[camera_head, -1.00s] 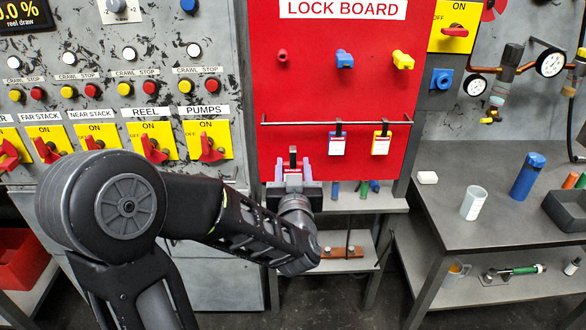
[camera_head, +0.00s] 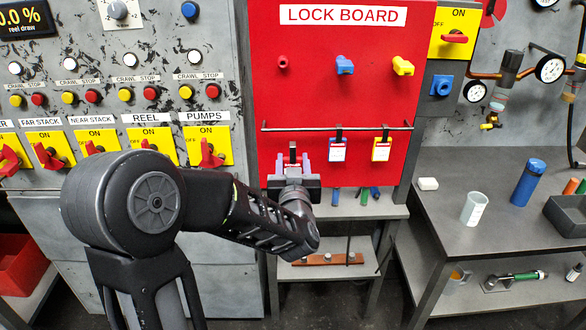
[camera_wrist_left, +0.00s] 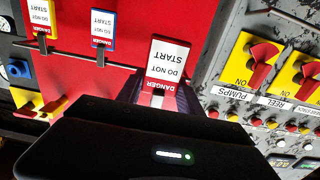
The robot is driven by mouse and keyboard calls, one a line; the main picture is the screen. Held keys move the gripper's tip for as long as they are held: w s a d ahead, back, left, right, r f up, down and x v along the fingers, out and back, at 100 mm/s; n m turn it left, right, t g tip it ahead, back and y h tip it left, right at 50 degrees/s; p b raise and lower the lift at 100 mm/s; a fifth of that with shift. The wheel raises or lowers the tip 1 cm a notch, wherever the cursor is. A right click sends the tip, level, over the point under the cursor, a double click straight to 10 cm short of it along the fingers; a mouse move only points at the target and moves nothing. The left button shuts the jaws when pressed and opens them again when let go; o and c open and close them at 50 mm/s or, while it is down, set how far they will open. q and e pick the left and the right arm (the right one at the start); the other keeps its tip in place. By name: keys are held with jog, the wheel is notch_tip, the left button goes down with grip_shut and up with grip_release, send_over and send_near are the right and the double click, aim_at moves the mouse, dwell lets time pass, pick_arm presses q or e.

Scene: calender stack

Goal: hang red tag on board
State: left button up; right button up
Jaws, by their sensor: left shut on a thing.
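My left gripper (camera_head: 293,172) is shut on the red tag (camera_wrist_left: 167,62), in front of the lower left part of the red lock board (camera_head: 300,95). The tag's white "DANGER DO NOT START" face shows in the left wrist view, its lower end between the fingers. In the head view the gripper hides most of the tag, and only its dark hook shows above the fingers, below the metal rail (camera_head: 285,129). A blue tag (camera_head: 338,150) and a yellow tag (camera_head: 381,150) hang from the rail to the right. My right gripper is not in view.
The rail left of the blue tag is free. A switch panel (camera_head: 120,90) stands to the left. A grey bench (camera_head: 500,225) with a cup stands to the right.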

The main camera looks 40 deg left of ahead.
pick_arm(q)
jog(key=shift+x, duration=5.85)
jog(key=shift+f+b, duration=0.5)
jog(key=shift+b, duration=0.05)
jog(key=o, duration=1.4)
jog(key=shift+o, duration=0.2)
jog(key=shift+s+d, duration=0.1)
jog(key=shift+s, duration=0.05)
jog(key=b+v, duration=0.1)
jog(key=v, duration=0.6)
jog(key=shift+s+d, duration=0.2)
